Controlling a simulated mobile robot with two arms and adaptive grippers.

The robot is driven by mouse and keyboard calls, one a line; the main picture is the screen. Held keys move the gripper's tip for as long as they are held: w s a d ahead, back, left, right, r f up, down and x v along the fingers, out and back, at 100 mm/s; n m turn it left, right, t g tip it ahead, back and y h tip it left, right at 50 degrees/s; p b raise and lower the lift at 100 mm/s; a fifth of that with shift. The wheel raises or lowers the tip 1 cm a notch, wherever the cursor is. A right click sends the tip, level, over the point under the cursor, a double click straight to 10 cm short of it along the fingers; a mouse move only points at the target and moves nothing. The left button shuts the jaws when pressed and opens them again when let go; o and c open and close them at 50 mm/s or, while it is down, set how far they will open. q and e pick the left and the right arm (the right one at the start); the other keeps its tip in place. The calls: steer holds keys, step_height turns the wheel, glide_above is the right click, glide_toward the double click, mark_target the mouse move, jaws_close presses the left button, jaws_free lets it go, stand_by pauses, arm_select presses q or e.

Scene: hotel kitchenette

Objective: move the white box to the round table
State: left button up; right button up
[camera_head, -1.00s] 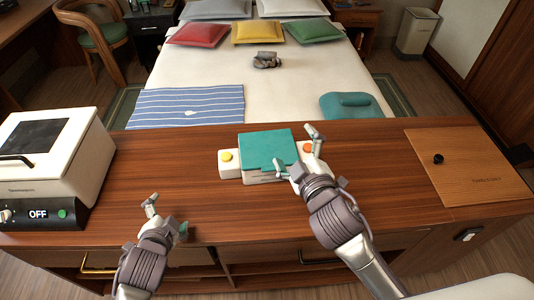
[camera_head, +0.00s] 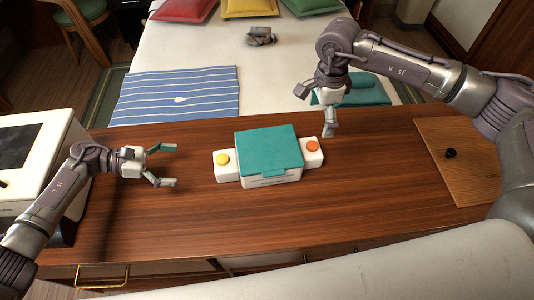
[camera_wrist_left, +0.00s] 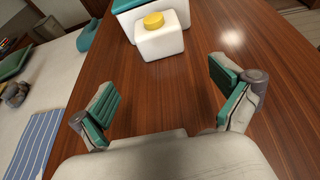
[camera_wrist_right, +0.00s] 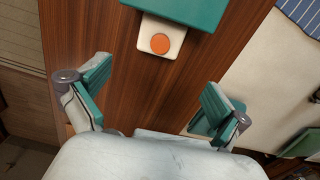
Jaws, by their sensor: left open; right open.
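The white box (camera_head: 270,178) with a teal lid (camera_head: 268,148) sits on the wooden counter. A white block with a yellow button (camera_head: 222,160) is on its left side and one with an orange button (camera_head: 312,146) on its right side. My left gripper (camera_head: 170,165) is open and empty, apart from the box on its left. In the left wrist view the yellow-button block (camera_wrist_left: 158,40) lies ahead of the open fingers. My right gripper (camera_head: 316,112) is open above the counter, behind and near the orange-button block. In the right wrist view that block (camera_wrist_right: 160,38) lies ahead, between the fingers. No round table is in view.
A white appliance (camera_head: 30,150) stands on the left of the counter (camera_head: 370,200). A wooden board (camera_head: 462,165) lies at the right. Behind the counter is a bed with a striped cloth (camera_head: 180,95) and a teal cushion (camera_head: 360,90). The counter front is clear.

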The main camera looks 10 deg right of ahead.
mark_target(222, 167)
arm_select(q)
steer(key=shift+s, duration=0.1)
arm_select(e)
steer(key=shift+s+r, duration=0.1)
arm_select(q)
steer(key=x, duration=1.3)
steer(key=shift+d, duration=0.4)
arm_select(e)
step_height(222, 167, down, 14)
steer(key=shift+r, duration=0.1)
arm_select(q)
steer(key=c, duration=1.6)
arm_select(e)
steer(key=c, duration=1.6)
